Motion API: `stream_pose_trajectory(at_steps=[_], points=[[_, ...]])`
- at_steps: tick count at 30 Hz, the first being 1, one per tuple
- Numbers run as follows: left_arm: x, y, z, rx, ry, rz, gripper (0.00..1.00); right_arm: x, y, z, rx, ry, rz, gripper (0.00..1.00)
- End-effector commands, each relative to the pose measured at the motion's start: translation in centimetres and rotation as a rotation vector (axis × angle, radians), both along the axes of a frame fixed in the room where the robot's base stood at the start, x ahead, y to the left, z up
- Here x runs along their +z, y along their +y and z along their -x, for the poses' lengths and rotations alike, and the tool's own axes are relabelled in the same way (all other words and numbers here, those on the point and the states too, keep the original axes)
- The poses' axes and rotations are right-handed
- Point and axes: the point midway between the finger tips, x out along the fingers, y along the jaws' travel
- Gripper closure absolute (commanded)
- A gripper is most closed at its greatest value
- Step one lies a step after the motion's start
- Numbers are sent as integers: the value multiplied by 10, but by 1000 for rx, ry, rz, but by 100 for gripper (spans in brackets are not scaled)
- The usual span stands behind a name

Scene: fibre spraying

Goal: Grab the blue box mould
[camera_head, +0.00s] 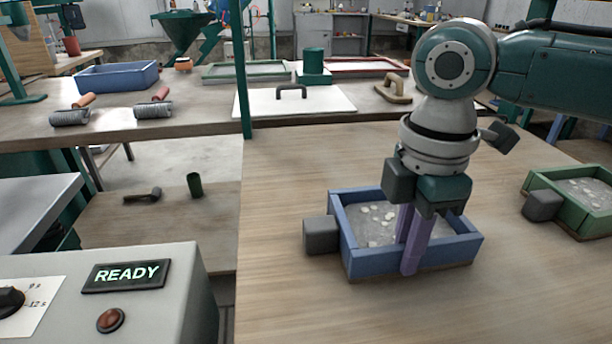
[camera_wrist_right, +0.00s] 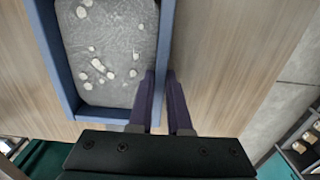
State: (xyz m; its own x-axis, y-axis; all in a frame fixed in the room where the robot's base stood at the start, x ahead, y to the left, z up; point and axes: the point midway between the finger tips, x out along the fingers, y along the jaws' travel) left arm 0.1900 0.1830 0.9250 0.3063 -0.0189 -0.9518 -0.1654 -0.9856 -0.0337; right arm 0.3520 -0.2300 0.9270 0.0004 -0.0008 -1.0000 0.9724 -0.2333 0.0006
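The blue box mould (camera_head: 352,236) sits flat on the wooden table, filled with grey material with pale lumps on top. It also shows in the right wrist view (camera_wrist_right: 165,35). My right gripper (camera_head: 410,262) points down at the mould's near wall. One purple finger is on the inner side of that wall and one on the outer side, as the right wrist view (camera_wrist_right: 162,75) shows. The gap between the fingers is narrow; I cannot tell whether they press on the wall. My left gripper is not in view.
A green box mould (camera_head: 558,205) stands at the right on the same table. A grey control box with a READY display (camera_head: 126,275) is at the lower left. A green post (camera_head: 243,75) rises at the table's far left corner. The table front is clear.

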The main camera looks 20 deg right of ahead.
Motion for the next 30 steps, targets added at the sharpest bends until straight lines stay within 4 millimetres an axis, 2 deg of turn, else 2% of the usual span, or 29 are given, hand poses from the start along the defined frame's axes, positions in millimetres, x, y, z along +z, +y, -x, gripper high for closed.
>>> stream_pose_trajectory(at_steps=[1,4,30], points=[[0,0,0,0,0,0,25,0,0,0,0,0,0,90],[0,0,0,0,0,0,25,0,0,0,0,0,0,100],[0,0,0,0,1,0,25,0,0,0,0,0,0,100]])
